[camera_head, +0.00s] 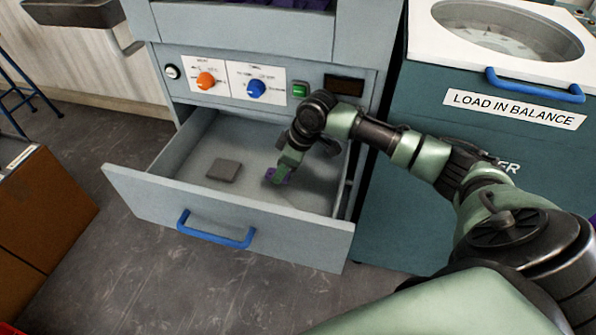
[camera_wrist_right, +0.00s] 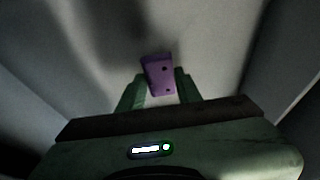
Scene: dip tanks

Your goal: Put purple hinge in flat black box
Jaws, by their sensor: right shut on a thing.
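The purple hinge (camera_head: 279,175) is at my right gripper (camera_head: 281,172), inside the open grey drawer. In the right wrist view the purple hinge (camera_wrist_right: 158,75), a small plate with dark holes, sits between the two green fingertips (camera_wrist_right: 160,90), which are shut on it. I cannot tell whether the hinge touches the drawer floor. A small flat dark grey square item (camera_head: 223,170) lies on the drawer floor to the left of the gripper. No flat black box can be made out for sure. My left gripper is not in view.
The open drawer (camera_head: 215,222) has raised walls and a blue handle (camera_head: 216,230) on its front. The panel above carries an orange knob (camera_head: 206,81) and a blue knob (camera_head: 256,88). A teal machine (camera_head: 420,210) stands at the right, a brown box (camera_head: 40,215) at the left.

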